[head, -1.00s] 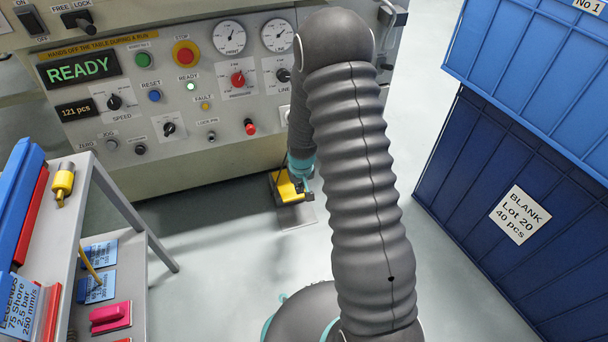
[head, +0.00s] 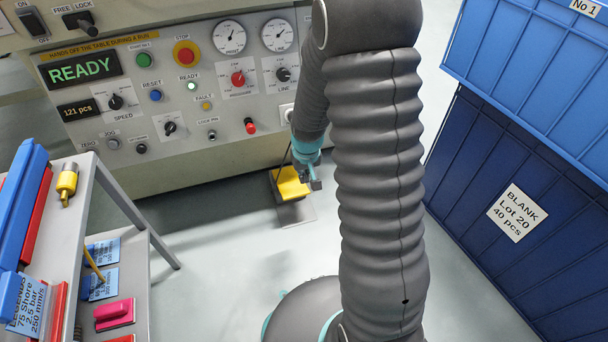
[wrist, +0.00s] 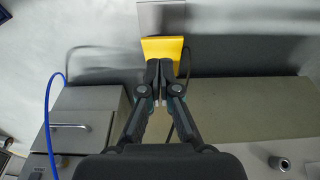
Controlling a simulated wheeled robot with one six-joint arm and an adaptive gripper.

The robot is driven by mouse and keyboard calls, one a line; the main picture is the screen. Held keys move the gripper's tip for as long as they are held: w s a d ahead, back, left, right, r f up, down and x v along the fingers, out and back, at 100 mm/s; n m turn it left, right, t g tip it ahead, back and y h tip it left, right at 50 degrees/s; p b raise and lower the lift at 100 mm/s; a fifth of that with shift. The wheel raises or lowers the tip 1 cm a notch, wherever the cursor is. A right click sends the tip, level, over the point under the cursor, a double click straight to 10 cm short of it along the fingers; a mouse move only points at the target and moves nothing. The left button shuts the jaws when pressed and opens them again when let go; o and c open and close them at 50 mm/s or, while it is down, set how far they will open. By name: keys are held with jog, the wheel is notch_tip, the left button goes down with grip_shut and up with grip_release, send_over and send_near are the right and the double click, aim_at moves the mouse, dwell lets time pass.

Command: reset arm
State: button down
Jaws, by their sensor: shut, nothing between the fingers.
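My arm, in a dark ribbed sleeve, rises through the middle of the head view and bends down toward the front of the machine. My gripper (head: 314,184) hangs near a yellow pedal (head: 290,184) on the floor by the machine's base. In the wrist view my gripper (wrist: 160,66) points forward with its fingertips together and nothing between them. The yellow pedal (wrist: 165,47) shows just beyond the fingertips there, and the gripper partly covers it. I cannot tell the exact gap between them.
The machine's control panel (head: 140,85) stands behind, its display reading READY. Blue crates (head: 465,175) are stacked at the right. Light floor between them is clear.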

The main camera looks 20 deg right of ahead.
dwell(0.3)
jog(key=s+a+r+t+p, duration=0.1)
jog(key=s+r, duration=0.6)
jog(key=r, duration=0.4)
jog(key=s+a+r+t+p, duration=0.1)
jog(key=s+r+p, duration=0.1)
jog(key=s+r, duration=0.6)
jog(key=s+r+t+p, duration=0.1)
jog(key=s+r, duration=0.6)
jog(key=r, duration=0.7)
jog(key=shift+s+a+r+t, duration=0.3)
jog(key=shift+a+r+t, duration=0.05)
jog(key=shift+a+t, duration=0.05)
